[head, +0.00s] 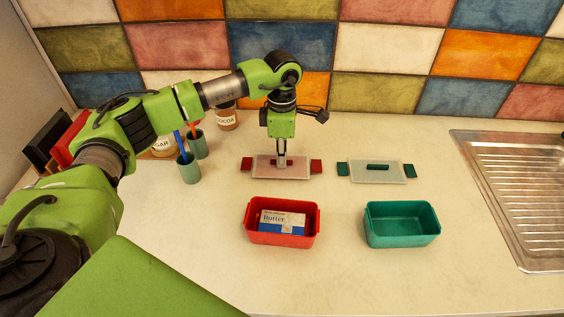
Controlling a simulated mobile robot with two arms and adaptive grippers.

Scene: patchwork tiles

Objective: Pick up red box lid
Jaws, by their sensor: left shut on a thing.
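The red box lid (262,172) is a pale, see-through panel with red tabs at its left and right ends. It is at the back middle of the counter, in the head view. My left gripper (282,163) points down over the middle of this lid and is shut on its handle, which the fingers mostly hide. I cannot tell whether the lid is lifted off the counter. The red box (250,236) stands open in front of the lid, with a butter pack (283,220) inside. My right gripper is out of view.
A green-tabbed lid (360,177) lies to the right, with an open green box (402,240) in front of it. Green cups (188,172) and jars stand at the left. A metal sink drainer (520,190) is at the far right. The front counter is clear.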

